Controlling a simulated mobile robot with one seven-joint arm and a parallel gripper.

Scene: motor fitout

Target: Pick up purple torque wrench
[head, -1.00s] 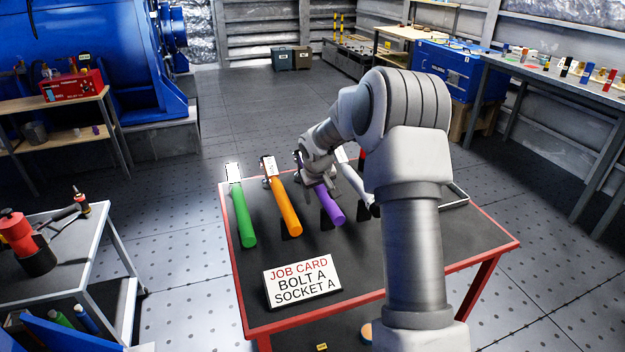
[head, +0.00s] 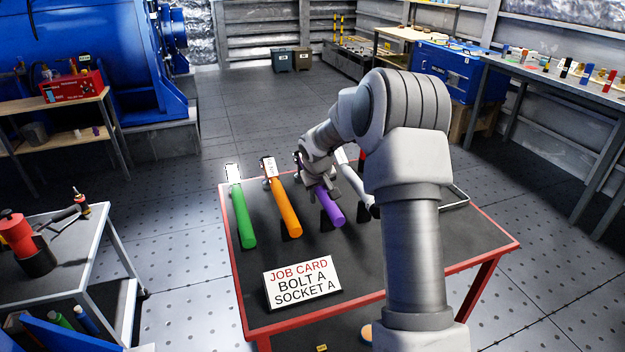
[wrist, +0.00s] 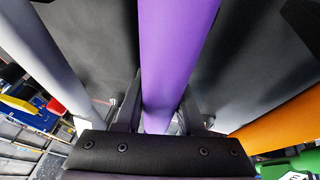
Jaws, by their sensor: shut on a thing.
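The purple torque wrench (head: 332,211) lies on the red-edged table (head: 375,272), its handle pointing toward the front. My gripper (head: 323,186) is over its middle, coming down from above. In the wrist view the purple handle (wrist: 175,55) runs between the two fingers of my gripper (wrist: 160,118), which are shut on it. The far end of the wrench is mostly hidden behind my arm. I cannot tell that it is lifted off its black stand.
An orange wrench (head: 286,212) and a green wrench (head: 241,212) lie to the left. A white-grey wrench (head: 352,178) lies close on the right. A job card (head: 302,281) stands at the table's front left. The table front beside the card is clear.

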